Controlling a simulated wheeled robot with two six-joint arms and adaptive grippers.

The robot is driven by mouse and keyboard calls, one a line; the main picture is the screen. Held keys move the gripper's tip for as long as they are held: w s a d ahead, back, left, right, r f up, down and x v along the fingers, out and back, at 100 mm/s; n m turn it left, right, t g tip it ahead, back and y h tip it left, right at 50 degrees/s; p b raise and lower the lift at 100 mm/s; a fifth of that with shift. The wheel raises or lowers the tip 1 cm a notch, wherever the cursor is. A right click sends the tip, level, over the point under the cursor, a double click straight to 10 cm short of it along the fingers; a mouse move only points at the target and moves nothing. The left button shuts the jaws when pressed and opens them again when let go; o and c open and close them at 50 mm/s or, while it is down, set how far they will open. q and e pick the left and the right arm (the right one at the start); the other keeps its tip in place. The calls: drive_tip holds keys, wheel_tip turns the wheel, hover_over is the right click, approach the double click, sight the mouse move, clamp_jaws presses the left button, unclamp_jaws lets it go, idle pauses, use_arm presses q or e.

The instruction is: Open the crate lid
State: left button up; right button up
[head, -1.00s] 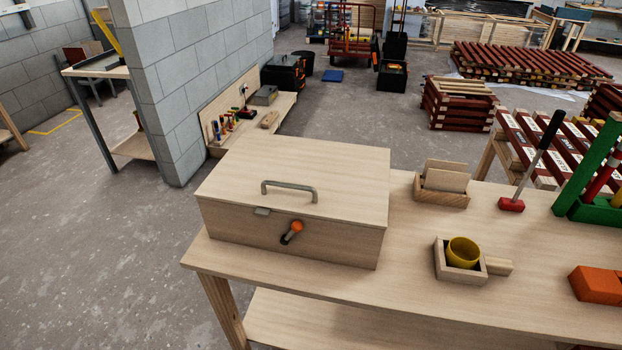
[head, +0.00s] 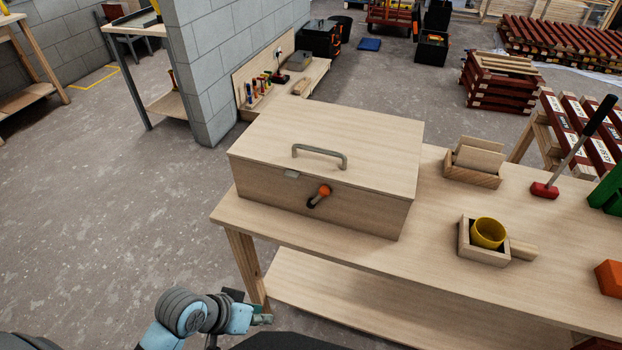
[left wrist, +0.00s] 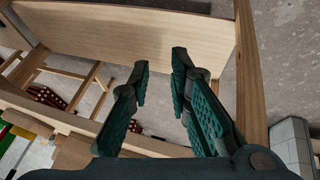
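The wooden crate (head: 310,200) stands on the left end of the workbench with its lid (head: 330,135) closed flat. A grey bar handle (head: 320,155) is fixed on the lid near its front edge. A latch with an orange knob (head: 322,192) is on the front face, under a small metal tab (head: 291,173). My left gripper (head: 262,314) is low in front of the bench, below the top and well away from the crate. In the left wrist view its two dark green fingers (left wrist: 160,75) are apart with nothing between them. My right gripper is not in view.
The bench top (head: 430,270) carries a small box with a yellow cup (head: 488,233), a wooden holder (head: 473,165) and a red-headed mallet (head: 545,190) to the right of the crate. A lower shelf (head: 400,310) runs beneath. A grey block wall (head: 225,70) stands behind left.

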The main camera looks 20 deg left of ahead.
use_arm(q)
drive_tip(key=w+d+r+n+h, duration=0.1)
drive_tip(key=w+r+n+h, duration=0.1)
drive_tip(key=w+r+h, duration=0.3)
drive_tip(key=n+t+h, duration=0.4)
drive_tip(key=n+t, duration=0.2)
drive_tip(key=n, duration=0.2)
approach(313, 151)
drive_tip(key=x, duration=1.1)
clamp_jaws()
